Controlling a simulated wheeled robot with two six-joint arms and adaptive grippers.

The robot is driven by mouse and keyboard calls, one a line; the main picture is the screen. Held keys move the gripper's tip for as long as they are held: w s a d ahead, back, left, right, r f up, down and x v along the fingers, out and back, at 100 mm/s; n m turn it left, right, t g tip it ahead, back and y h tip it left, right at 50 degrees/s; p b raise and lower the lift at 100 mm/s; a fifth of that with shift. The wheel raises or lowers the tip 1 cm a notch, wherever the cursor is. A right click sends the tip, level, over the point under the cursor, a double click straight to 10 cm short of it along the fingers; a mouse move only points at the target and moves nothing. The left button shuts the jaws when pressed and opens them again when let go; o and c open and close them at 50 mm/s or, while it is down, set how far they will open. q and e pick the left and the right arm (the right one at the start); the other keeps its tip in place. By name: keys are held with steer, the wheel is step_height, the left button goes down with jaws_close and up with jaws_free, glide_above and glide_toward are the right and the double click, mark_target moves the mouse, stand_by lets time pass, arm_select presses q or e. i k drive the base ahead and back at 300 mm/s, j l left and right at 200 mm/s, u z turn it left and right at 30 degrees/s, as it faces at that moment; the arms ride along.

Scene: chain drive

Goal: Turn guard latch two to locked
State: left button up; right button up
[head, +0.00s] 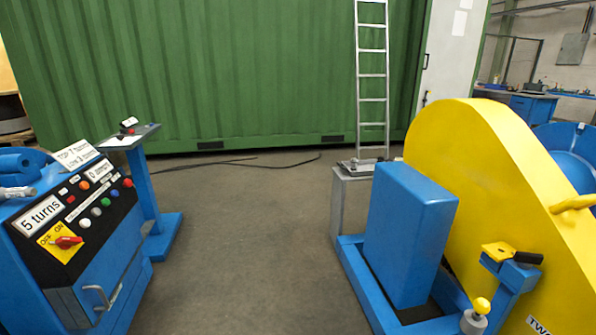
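A large yellow guard (480,190) stands at the right of the head view, with a yellow handle (573,204) on its side. A label reading "TWO" (539,326) is partly cut off by the bottom edge. Near it, a latch with a black grip (528,258) and a yellow plate (497,249) sits on a blue post (508,282). The black grip points right, toward the guard. I cannot tell whether this latch is locked. Neither of my grippers shows in this view.
A blue block (410,235) stands on a blue frame left of the guard. A yellow knob (481,306) is low in front. A control console (75,240) stands at the left, beside a small blue stand (154,185).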

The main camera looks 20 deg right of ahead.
mark_target(525, 260)
steer(key=i+z, duration=0.45)
steer(key=i+j+z, duration=0.15)
steer(key=i+z, duration=0.15)
steer(key=z, duration=0.15)
steer(key=i+j+z, duration=0.25)
steer(key=z, duration=0.25)
steer(key=i+j+z, duration=0.6)
steer(key=j+z, duration=0.3)
